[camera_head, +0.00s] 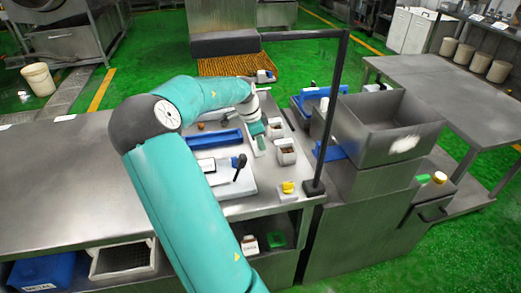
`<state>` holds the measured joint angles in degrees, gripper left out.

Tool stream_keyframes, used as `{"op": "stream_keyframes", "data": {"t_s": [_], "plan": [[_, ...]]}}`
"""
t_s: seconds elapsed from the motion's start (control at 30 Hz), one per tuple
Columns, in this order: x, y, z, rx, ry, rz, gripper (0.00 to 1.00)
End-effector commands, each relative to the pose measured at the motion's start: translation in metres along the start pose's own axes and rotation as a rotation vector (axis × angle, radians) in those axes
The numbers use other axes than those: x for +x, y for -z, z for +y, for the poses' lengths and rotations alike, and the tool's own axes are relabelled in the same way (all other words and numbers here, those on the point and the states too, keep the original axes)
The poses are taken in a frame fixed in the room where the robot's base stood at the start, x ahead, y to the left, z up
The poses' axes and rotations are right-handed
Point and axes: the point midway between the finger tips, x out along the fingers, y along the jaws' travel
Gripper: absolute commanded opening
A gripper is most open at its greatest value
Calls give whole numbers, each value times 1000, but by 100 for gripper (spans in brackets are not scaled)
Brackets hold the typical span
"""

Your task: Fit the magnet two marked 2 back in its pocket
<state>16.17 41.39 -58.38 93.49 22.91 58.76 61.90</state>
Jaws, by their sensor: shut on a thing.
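My gripper (258,131) is at the end of my teal arm, low over the back right part of the steel table, pointing down. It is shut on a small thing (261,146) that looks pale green. It is too small to tell whether this is magnet two, and no mark 2 can be read. Two small white square holders with brown insides stand just right of the gripper, a rear one (275,129) and a nearer one (286,153). I cannot tell which place is the magnet's pocket.
A blue tray (214,138) lies left of my gripper. A white plate (232,181) with a black-handled tool (239,166) lies nearer. A yellow object (288,187) sits by a black post (333,110) at the table's right edge. A steel hopper (383,135) stands beyond.

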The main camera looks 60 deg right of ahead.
Motion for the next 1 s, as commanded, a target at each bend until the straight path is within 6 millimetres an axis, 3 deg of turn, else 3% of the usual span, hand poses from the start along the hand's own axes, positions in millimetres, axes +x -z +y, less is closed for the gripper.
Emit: {"op": "stream_keyframes", "data": {"t_s": [0.3,0.67,0.7,0.8,1.0], "plan": [[34,-8,6,0,0,1,0],[37,-10,5,0,2,1,0],[38,-10,5,0,1,0,27],[38,-10,5,0,1,0,45],[38,-10,5,-1,1,0,45]]}}
